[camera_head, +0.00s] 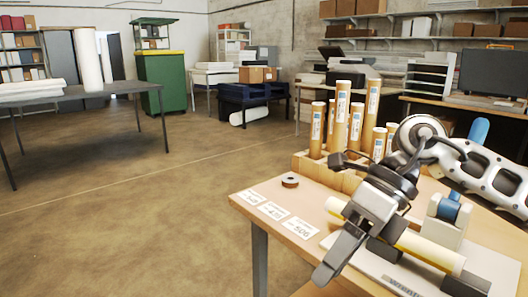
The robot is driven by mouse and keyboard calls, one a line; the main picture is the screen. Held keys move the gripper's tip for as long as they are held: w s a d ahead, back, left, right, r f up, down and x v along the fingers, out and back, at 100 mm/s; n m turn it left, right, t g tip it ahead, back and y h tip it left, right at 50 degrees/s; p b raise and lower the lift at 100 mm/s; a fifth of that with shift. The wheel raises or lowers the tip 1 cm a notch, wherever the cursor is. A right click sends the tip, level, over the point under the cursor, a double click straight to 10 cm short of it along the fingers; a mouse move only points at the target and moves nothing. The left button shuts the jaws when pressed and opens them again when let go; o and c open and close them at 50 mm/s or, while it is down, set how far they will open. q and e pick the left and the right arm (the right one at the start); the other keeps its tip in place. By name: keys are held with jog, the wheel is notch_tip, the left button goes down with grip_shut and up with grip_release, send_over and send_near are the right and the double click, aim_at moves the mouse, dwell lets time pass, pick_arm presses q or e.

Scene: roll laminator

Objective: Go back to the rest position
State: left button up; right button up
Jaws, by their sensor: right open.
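My right gripper (358,258) hangs over the front of the wooden table (258,205), with its arm coming in from the right. Its jaws are open, and I see nothing held between them. It covers part of the roll laminator (482,268), a pale, flat machine on the table. A cream roll (430,249) lies along the laminator, partly behind the gripper; I cannot tell whether they touch. My left gripper is not in view.
A wooden rack (325,172) of upright tan tubes stands behind the gripper. A blue-and-white holder (447,215) stands close to its right. Floor (150,215) left of the table is clear.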

jog(key=s+a+r+m+t+y, duration=0.1)
jog(key=s+a+r+m+y, duration=0.15)
jog(key=a+m+y, duration=0.9)
jog(key=w+d+f+m+t+h, duration=0.3)
jog(key=d+f+m+t+h, duration=0.2)
jog(key=f+m+t, duration=0.65)
jog(key=w+d+f+m+t+h, duration=0.2)
jog(key=d+f+m+t+h, duration=0.45)
jog(key=m, duration=0.85)
jog(key=s+d+f+m+g+h, duration=0.2)
jog(key=s+f+m, duration=0.1)
jog(key=s+f, duration=0.3)
jog(key=s+d+f+m+g+h, duration=0.1)
jog(key=s+f, duration=0.4)
jog(key=f, duration=0.6)
jog(key=shift+s+d+m+g+h, duration=0.4)
jog(key=shift+d+m+g, duration=0.45)
jog(key=shift+m+g, duration=0.2)
